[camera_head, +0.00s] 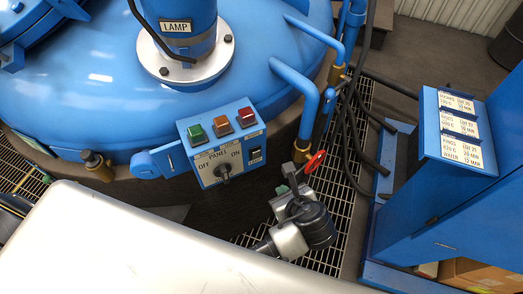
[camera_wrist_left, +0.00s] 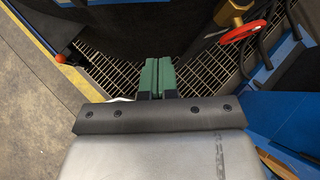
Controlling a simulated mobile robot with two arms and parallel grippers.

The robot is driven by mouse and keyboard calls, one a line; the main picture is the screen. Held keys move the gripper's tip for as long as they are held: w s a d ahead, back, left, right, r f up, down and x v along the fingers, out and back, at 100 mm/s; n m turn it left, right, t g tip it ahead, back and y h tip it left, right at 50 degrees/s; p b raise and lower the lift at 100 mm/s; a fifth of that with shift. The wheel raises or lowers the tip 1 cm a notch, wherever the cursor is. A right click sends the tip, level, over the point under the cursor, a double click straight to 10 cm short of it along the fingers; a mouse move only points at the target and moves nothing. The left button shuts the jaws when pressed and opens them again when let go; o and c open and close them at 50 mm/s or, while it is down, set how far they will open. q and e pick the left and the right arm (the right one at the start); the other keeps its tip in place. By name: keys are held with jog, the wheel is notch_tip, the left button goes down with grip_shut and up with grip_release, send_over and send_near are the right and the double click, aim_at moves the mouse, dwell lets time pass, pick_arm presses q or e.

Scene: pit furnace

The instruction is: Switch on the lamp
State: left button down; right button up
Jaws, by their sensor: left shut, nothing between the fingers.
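A blue control panel (camera_head: 222,140) sits on the side of the furnace, with green, orange and red buttons in a row. Below them is a black rotary knob (camera_head: 224,171) between the words OFF and ON. A small black rocker switch (camera_head: 256,155) with a LAMP label is at the panel's right side. The blue lamp column (camera_head: 190,30), marked LAMP, stands on the furnace lid. My left gripper (camera_head: 284,189) is right of and below the panel, apart from it. Its green fingers (camera_wrist_left: 158,74) are together and empty in the left wrist view. My right gripper is not seen.
A red valve handle (camera_head: 315,161) and blue pipes (camera_head: 298,80) stand close to the left gripper. A blue cabinet (camera_head: 440,190) with label plates is at the right. Metal grating (camera_head: 340,190) covers the floor between, with black cables near the pipes.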

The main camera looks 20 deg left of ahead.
pick_arm(q)
notch_tip(320, 180, up, 7)
jog(key=s+y, duration=0.1)
jog(key=shift+m, duration=0.4)
jog(key=p, duration=0.2)
send_near(257, 154)
jog(key=x, duration=0.5)
jog(key=shift+f, duration=0.5)
jog(key=shift+w+a, duration=0.35)
jog(key=shift+a, duration=0.15)
jog(key=shift+w, duration=0.1)
